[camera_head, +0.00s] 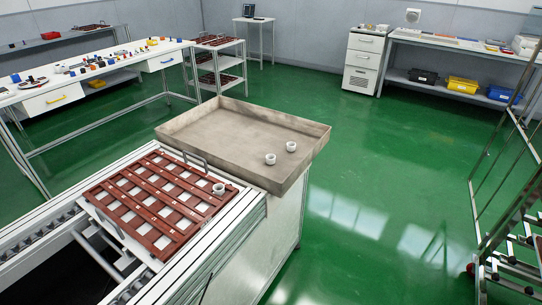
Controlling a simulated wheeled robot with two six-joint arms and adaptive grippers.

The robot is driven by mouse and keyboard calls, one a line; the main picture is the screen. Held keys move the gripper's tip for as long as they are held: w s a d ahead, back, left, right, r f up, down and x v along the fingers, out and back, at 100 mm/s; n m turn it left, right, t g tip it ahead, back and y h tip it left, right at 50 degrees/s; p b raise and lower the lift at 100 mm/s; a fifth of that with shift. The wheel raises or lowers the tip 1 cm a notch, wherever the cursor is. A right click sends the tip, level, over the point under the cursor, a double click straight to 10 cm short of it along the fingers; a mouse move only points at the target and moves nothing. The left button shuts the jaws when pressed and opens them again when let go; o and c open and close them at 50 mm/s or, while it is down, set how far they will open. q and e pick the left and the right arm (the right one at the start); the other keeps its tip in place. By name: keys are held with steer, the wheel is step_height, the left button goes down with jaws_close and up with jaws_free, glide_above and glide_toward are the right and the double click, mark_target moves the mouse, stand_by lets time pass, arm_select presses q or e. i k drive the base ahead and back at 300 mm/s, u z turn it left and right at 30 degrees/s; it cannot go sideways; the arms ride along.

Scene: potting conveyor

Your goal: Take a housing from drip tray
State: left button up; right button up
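The drip tray (188,131) is a shallow grey-beige metal tray on the end of the conveyor. Two small white cup-shaped housings stand in its right part. One housing (270,159) is nearer the front wall, and the other housing (291,146) is a little behind and to its right, apart from it. A third white housing (218,189) sits at the right corner of a red-brown slotted rack on the conveyor. Neither of my grippers is in view.
The red-brown rack (150,206) lies on the conveyor in front of the drip tray, with a wire handle at its far edge. Workbenches stand along the walls, and a metal frame (510,200) stands at the right. The green floor (400,150) right of the tray is clear.

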mark_target(270, 158)
steer(key=z, duration=1.05)
steer(key=i, duration=4.7)
steer(key=u, duration=2.85)
steer(key=i, duration=2.15)
steer(key=u, duration=1.35)
